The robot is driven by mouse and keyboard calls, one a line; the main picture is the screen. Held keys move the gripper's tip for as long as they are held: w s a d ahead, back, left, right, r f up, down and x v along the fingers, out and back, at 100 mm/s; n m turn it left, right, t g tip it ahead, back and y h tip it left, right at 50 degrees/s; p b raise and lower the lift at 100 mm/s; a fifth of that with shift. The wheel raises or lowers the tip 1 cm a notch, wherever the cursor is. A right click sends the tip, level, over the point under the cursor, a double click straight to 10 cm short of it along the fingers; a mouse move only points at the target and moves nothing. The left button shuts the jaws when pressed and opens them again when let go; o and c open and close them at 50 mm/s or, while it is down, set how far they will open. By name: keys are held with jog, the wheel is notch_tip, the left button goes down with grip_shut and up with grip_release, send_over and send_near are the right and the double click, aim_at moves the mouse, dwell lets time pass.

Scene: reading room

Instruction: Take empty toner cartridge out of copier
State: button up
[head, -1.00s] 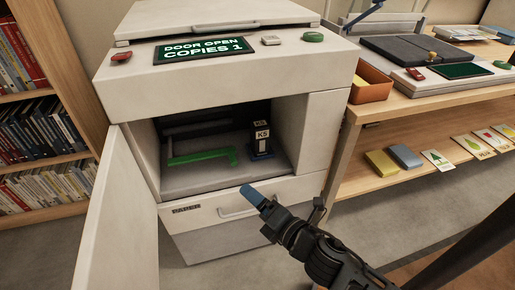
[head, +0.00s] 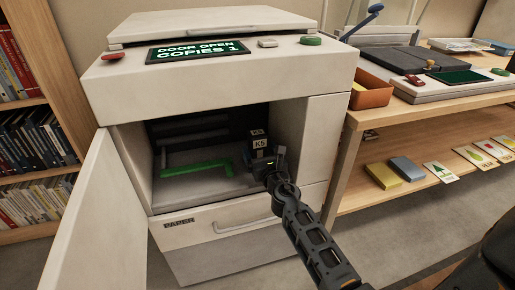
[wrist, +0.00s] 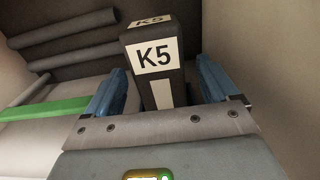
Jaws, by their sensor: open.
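The copier (head: 220,90) stands with its front door (head: 95,225) swung open to the left. Its display (head: 198,52) reads "DOOR OPEN COPIES 1". The toner cartridge (head: 259,142), dark with white K5 labels, stands upright at the right inside the opening. In the wrist view the cartridge (wrist: 155,65) rises between the two blue fingers of my gripper (wrist: 157,95). The fingers are open, one on each side, with a gap visible at least on the right. In the head view my gripper (head: 272,165) reaches into the opening and hides the cartridge's lower part.
A green bar (head: 195,169) lies left of the cartridge inside the copier. The copier's right wall is close beside my gripper. A paper drawer (head: 220,226) is below. A wooden bench (head: 420,115) stands right, a bookshelf (head: 35,110) left.

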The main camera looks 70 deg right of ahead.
aim_at(260, 149)
jog(key=x, duration=0.3)
jog(key=shift+w+d, duration=0.1)
jog(key=shift+w, duration=0.05)
jog(key=shift+r, duration=0.1)
jog(key=c, duration=1.3)
